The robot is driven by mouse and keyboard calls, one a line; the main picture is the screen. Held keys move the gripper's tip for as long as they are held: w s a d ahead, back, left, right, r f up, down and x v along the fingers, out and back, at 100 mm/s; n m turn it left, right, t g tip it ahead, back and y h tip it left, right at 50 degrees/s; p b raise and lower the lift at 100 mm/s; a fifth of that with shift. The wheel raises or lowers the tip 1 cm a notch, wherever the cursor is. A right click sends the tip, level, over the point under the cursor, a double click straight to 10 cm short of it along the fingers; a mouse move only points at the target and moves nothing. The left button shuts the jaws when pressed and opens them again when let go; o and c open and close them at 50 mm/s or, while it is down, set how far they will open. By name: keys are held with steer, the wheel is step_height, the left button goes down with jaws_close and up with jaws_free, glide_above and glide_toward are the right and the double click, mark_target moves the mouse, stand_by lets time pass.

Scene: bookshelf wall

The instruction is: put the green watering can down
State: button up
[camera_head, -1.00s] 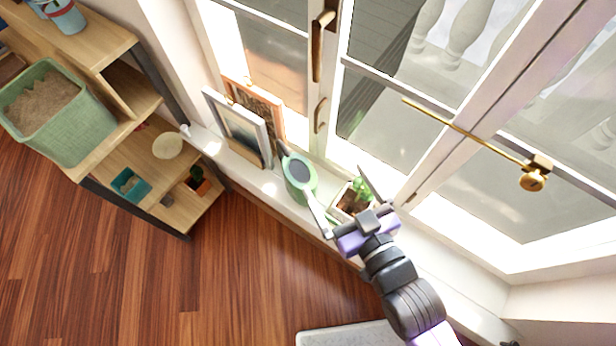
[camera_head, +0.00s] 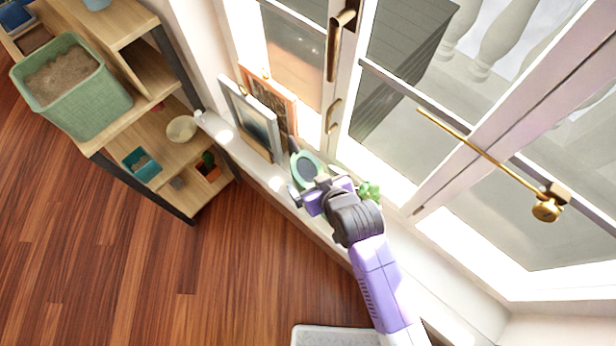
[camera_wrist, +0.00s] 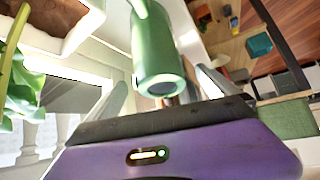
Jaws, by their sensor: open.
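The green watering can (camera_head: 304,163) is on the white window sill, beside the framed pictures. My gripper (camera_head: 312,184) is at the near side of the can and hides part of it in the head view. In the wrist view the can's green body (camera_wrist: 158,50) shows ahead of my gripper (camera_wrist: 163,95). The two fingers are spread, one on each side of the can's lower end in the picture. I cannot tell whether either finger touches it.
Two framed pictures (camera_head: 250,118) lean by the window, left of the can. A potted plant (camera_head: 369,190) is just right of my gripper, partly hidden. A wooden shelf (camera_head: 150,185) with a green bin (camera_head: 85,105) stands at left.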

steer(key=shift+x, duration=2.8)
steer(key=shift+f, duration=0.1)
steer(key=c, duration=1.9)
jaws_close()
